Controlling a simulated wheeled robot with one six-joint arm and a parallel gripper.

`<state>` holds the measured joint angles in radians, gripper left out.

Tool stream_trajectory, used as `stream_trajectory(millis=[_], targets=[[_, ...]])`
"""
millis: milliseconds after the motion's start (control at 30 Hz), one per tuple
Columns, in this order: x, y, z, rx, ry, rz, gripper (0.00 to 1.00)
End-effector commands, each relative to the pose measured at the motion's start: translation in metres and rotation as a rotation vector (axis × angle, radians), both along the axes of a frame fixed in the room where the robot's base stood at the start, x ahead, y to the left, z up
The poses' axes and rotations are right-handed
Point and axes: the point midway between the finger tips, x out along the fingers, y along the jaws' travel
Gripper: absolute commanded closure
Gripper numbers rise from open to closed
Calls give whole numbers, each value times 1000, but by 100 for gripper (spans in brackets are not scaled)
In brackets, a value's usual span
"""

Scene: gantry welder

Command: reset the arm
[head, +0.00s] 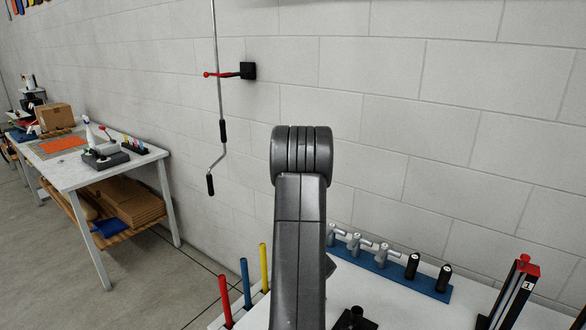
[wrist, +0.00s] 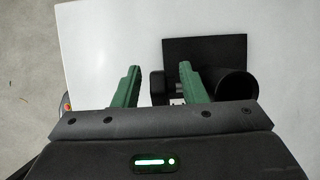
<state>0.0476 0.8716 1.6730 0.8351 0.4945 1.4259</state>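In the head view my grey arm link (head: 300,230) stands upright in the middle, and my gripper is not visible there.
The white table holds a blue rack (head: 385,270) with grey and black fittings, and a black-and-red tool (head: 515,290) at the right. Red, blue and yellow rods (head: 245,283) stand at its left edge. A cranked rod (head: 222,130) hangs by the wall. A workbench (head: 90,170) stands far left.

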Motion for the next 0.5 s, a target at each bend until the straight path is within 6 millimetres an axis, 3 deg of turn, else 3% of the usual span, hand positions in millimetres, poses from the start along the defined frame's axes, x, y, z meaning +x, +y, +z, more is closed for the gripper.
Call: stream_trajectory(millis=[500], targets=[[-1,-1,0,132,-95,-2,62]])
